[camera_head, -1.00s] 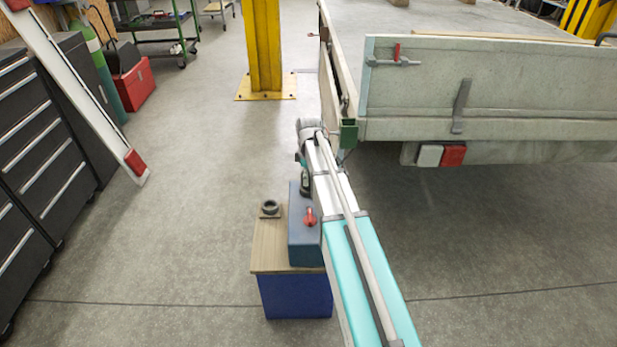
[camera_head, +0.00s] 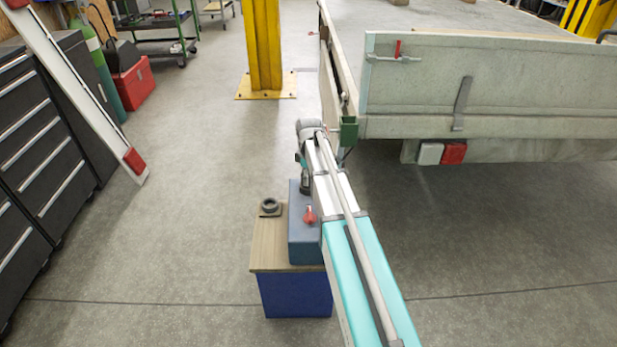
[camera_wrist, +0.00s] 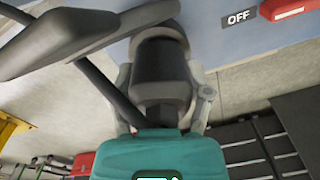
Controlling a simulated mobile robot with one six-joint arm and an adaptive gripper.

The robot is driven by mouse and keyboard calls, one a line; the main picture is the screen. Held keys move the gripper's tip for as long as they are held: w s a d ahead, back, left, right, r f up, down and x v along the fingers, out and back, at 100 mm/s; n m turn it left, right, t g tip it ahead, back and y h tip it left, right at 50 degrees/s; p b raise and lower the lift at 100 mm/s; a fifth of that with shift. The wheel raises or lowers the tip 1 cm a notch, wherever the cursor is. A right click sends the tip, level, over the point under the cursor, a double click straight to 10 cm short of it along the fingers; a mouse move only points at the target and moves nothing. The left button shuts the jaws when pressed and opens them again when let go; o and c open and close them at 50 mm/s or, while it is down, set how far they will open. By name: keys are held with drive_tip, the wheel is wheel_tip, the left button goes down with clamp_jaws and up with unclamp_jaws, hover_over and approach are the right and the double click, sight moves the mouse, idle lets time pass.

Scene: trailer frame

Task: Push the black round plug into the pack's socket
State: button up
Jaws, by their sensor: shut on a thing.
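The black round plug (camera_wrist: 160,75) is between the two grey fingers of my gripper (camera_wrist: 162,108), which is shut on it. Its front end is at the grey socket (camera_wrist: 150,15) on the blue pack's face, in line with it. I cannot tell how deep it sits. A dark grey flap (camera_wrist: 60,42) sticks out beside the socket at left. In the head view, the blue pack (camera_head: 303,245) stands on a wood-topped blue cabinet.
A dark ring-shaped piece (camera_head: 270,207) lies on the wooden top (camera_head: 268,245) left of the pack. A red switch (camera_head: 309,214) is on the pack. The trailer frame (camera_head: 490,90) stands at right, a yellow post (camera_head: 262,50) behind.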

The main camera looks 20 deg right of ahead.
drive_tip(key=o, duration=0.8)
drive_tip(key=shift+o, duration=0.2)
drive_tip(key=shift+r+p, duration=3.5)
drive_tip(key=shift+s, duration=0.1)
drive_tip(key=s+a+m, duration=0.5)
drive_tip(key=s+a, duration=0.1)
drive_tip(key=s, duration=0.5)
drive_tip(key=s+a+m, duration=0.5)
drive_tip(key=s+a, duration=0.1)
drive_tip(key=s, duration=0.6)
wheel_tip(320, 180, up, 26)
drive_tip(key=w+p, duration=0.1)
drive_tip(key=p, duration=2.5)
drive_tip(key=shift+d, duration=0.15)
